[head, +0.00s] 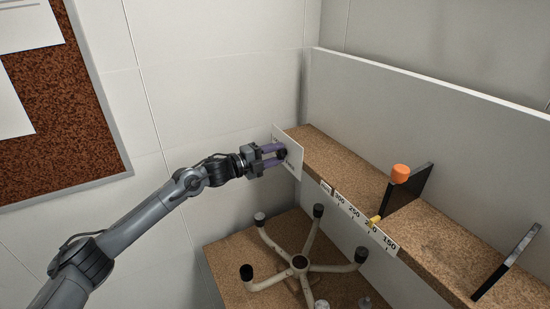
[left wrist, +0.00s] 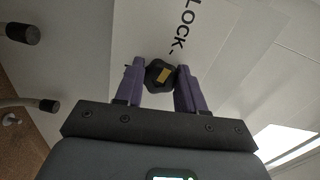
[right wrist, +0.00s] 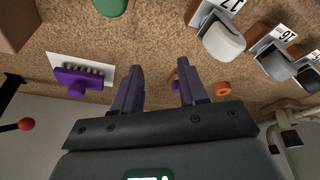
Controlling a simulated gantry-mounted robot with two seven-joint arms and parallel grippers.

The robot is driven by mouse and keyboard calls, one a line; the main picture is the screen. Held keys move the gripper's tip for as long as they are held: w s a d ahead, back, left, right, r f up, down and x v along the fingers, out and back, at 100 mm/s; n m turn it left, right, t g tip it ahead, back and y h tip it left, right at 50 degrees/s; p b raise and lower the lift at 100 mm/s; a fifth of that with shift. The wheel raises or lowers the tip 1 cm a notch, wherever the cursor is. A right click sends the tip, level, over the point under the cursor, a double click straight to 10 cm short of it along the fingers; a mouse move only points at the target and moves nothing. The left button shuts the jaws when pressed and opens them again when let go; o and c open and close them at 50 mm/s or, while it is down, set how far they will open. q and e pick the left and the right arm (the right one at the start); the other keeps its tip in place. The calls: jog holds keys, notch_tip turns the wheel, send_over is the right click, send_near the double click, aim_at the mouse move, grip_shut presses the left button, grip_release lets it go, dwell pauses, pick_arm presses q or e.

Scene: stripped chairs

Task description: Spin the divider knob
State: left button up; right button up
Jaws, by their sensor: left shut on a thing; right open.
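A black faceted knob (left wrist: 159,76) with a yellow mark sits on a white plate (left wrist: 135,30) lettered "LOCK-". In the head view the plate (head: 292,160) stands at the left end of a cork-topped shelf. My left gripper (head: 281,153) is shut on the knob, with one purple finger on each side; it also shows in the left wrist view (left wrist: 160,80). A black divider (head: 410,190) stands on the shelf, with an orange knob (head: 400,173) at its top. My right gripper (right wrist: 157,80) is open, over a cork surface, with nothing held between its fingers.
A scale strip (head: 355,215) with a yellow pointer (head: 375,220) runs along the shelf's front edge. A second black divider (head: 507,262) stands at right. A five-armed chair base (head: 299,262) lies below. The right wrist view shows a purple brush-like piece (right wrist: 80,80) and grey casters (right wrist: 220,42).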

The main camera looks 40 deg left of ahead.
pick_arm(q)
jog(key=shift+m, duration=0.3)
dwell(0.4)
jog(key=o, duration=1)
jog(key=shift+o, duration=0.2)
jog(key=shift+s+a+f, duration=0.1)
jog(key=shift+s+a, duration=0.1)
jog(key=shift+s, duration=0.3)
jog(key=b+v, duration=0.2)
jog(key=v, duration=0.7)
jog(key=shift+s, duration=0.35)
jog(key=shift+a, duration=0.1)
